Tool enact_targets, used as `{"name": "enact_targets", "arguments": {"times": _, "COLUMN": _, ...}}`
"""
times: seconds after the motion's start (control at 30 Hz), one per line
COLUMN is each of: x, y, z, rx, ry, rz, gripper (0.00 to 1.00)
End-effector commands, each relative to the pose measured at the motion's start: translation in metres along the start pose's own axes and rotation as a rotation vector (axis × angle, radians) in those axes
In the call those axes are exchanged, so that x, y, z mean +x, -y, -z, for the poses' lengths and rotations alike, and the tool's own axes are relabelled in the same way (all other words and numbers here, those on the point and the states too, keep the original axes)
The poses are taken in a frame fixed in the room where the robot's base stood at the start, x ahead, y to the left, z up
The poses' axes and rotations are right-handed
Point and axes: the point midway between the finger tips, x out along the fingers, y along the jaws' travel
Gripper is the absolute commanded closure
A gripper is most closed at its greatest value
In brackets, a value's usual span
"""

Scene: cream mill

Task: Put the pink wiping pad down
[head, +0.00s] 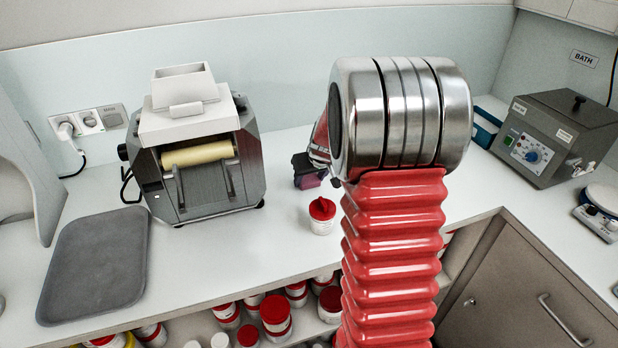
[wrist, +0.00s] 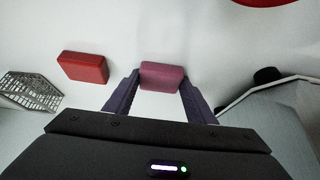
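The pink wiping pad (wrist: 162,77) is a small block between the tips of my gripper's two purple fingers (wrist: 161,84) in the wrist view. The fingers touch its two ends, so my gripper is shut on it. In the head view my gripper (head: 308,172) is dark and small, left of my red arm, with a bit of pink-purple at its lower end. It is over the white bench (head: 270,215), just behind a white jar with a red lid (head: 322,214). I cannot tell whether the pad touches the bench.
A red block (wrist: 82,67) and a wire basket (wrist: 30,90) lie left of the pad in the wrist view. A roller mill (head: 200,150) and grey mat (head: 97,262) stand left. A water bath (head: 555,132) stands right. Several jars fill the shelf below.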

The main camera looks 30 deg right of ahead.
Motion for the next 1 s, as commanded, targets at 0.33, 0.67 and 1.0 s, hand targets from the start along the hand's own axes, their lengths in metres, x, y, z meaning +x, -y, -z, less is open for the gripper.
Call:
{"name": "enact_targets", "arguments": {"times": 0.33, "x": 0.000, "y": 0.000, "z": 0.000, "rx": 0.000, "ry": 0.001, "rz": 0.000, "gripper": 0.32}}
{"name": "enact_targets", "arguments": {"times": 0.67, "x": -0.007, "y": 0.000, "z": 0.001, "rx": 0.000, "ry": 0.001, "rz": 0.000, "gripper": 0.32}}
{"name": "enact_targets", "arguments": {"times": 1.0, "x": -0.047, "y": 0.000, "z": 0.002, "rx": 0.000, "ry": -0.002, "rz": -0.001, "gripper": 0.32}}
